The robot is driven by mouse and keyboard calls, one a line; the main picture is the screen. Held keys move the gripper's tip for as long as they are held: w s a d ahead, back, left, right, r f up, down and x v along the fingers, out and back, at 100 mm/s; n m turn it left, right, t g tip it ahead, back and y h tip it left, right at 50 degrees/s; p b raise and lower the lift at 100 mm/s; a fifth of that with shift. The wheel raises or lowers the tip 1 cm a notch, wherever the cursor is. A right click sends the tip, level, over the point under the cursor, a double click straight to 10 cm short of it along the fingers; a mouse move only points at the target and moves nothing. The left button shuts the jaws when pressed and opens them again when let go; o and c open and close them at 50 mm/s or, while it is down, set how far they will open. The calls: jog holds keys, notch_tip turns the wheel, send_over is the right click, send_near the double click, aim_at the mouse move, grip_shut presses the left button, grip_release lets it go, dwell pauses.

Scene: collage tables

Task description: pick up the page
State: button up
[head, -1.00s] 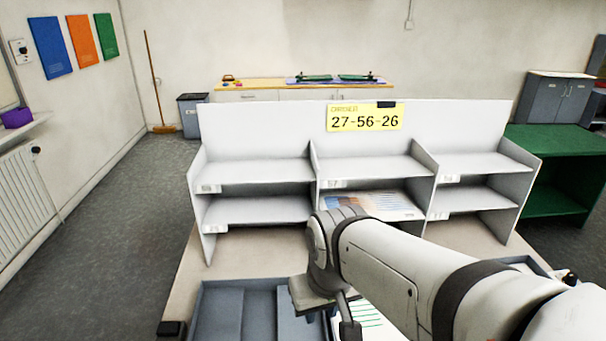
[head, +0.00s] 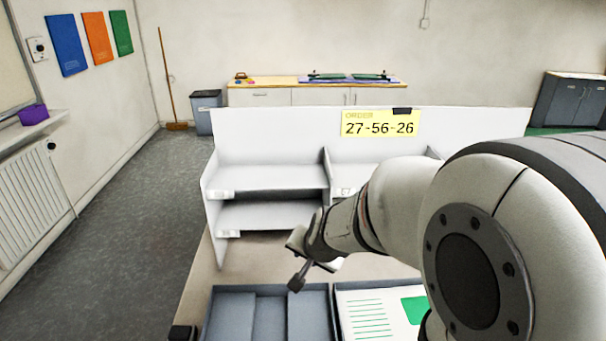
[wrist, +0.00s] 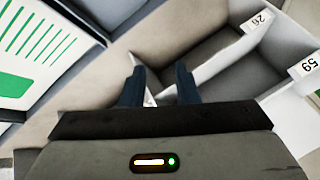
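A white page with green lines and a green block (head: 378,316) lies in a tray at the front of the table. It also shows at the upper left of the wrist view (wrist: 40,45). My gripper (head: 300,268) hangs above the table, between the shelf unit and the trays. In the wrist view its two dark fingertips (wrist: 160,85) are apart, with no page seen between them. They point toward a shelf compartment labelled 26.
A white shelf unit (head: 265,148) with labelled compartments stands on the table, with a yellow order card reading 27-56-26 (head: 381,124) on it. The two left compartments look empty. A grey tray (head: 320,300) sits at the front. Bare table shows left of my gripper.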

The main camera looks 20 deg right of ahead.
jog(key=w+d+f+m+t+h+p, duration=0.2)
jog(key=w+d+f+m+t+h, duration=0.15)
jog(key=w+d+m, duration=0.55)
jog(key=d+f+m+h+p, duration=0.1)
jog(key=d+m+h+p, duration=0.1)
jog(key=d, duration=0.4)
jog(key=d+f+m+g+h+p, duration=0.1)
jog(key=d+m+h+p, duration=0.1)
jog(key=d+m+h, duration=0.3)
jog(key=d+f+m+h+p, duration=0.1)
jog(key=d+m+h+p, duration=0.1)
jog(key=d+m+h, duration=0.2)
jog(key=shift+w+d+f, duration=0.15)
jog(key=shift+w+d, duration=0.05)
jog(key=shift+d, duration=0.5)
jog(key=shift+w+d+f, duration=0.15)
jog(key=shift+w+d, duration=0.05)
jog(key=shift+d, duration=0.5)
jog(key=shift+c, duration=0.6)
grip_shut()
